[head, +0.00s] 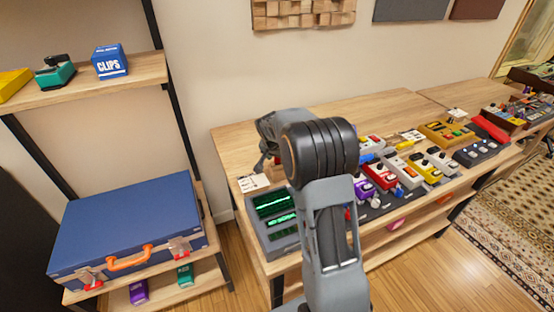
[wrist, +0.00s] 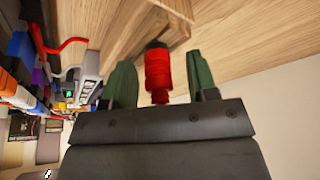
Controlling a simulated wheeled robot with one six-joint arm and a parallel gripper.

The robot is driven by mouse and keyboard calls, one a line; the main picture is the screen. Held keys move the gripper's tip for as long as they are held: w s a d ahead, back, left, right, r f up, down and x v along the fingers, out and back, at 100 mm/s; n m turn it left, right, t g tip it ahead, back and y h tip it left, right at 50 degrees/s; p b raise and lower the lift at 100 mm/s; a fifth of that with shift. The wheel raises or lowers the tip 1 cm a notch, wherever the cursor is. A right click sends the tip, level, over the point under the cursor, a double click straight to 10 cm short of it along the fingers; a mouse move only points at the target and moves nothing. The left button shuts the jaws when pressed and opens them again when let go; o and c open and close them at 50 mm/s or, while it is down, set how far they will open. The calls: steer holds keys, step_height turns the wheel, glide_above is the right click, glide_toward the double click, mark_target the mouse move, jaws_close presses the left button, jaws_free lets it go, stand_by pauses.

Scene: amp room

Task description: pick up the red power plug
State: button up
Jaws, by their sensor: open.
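The red power plug (wrist: 157,74) shows in the wrist view as a ribbed red cylinder with a dark end, close to a wooden surface. My gripper (wrist: 160,62) is open, with one green finger on each side of the plug. Gaps show between the plug and both fingers, so the plug stands between them without visible contact. In the head view my arm covers the plug, and I cannot make it out there.
The wooden bench (head: 375,105) holds several effect pedals and a grey unit with green displays (head: 272,208). A red cable (wrist: 62,44) lies left in the wrist view. A blue case (head: 130,220) sits on the shelf at left. The bench's back part is clear.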

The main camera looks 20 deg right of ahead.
jaws_close()
stand_by(0.4)
steer(key=shift+r, duration=0.1)
